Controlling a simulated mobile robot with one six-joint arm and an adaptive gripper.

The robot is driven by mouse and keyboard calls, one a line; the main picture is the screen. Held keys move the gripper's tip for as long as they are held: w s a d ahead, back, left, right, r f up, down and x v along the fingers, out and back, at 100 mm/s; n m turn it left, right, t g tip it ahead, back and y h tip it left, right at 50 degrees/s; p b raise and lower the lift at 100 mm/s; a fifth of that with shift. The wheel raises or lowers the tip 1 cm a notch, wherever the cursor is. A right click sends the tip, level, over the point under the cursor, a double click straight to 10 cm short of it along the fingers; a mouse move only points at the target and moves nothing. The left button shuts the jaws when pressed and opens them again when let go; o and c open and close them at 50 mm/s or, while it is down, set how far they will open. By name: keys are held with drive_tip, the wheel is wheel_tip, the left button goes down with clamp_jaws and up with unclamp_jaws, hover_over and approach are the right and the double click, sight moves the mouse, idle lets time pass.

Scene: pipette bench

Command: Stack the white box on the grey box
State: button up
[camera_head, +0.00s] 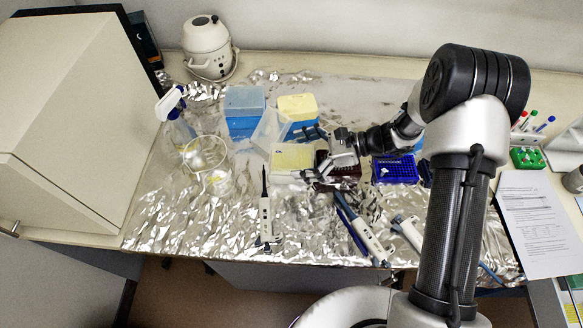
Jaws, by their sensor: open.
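No box in the head view is plainly white or plainly grey. A blue box with a pale grey-blue top (244,108) stands on the foil. A blue box with a pale yellow top (298,108) stands to its right. A translucent whitish piece (267,134) leans between them, nearer the camera. A low pale box with a yellowish top (291,158) lies in front of it. My gripper (313,154) is open and empty, its fingers pointing left at the right side of this low box. I cannot tell its height above it or whether it touches. The gripper partly hides a dark red rack (347,170).
A blue rack (395,170) stands right of my gripper. Several pipettes lie in front, one (265,215) standing apart. A wire-rimmed glass vessel (208,165) and spray bottle (178,125) are at left, beside a large cream cabinet (70,120). Bare foil shows at front left.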

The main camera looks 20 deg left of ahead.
drive_tip(key=shift+x, duration=1.1)
drive_tip(key=shift+c, duration=0.5)
drive_tip(key=c, duration=1.6)
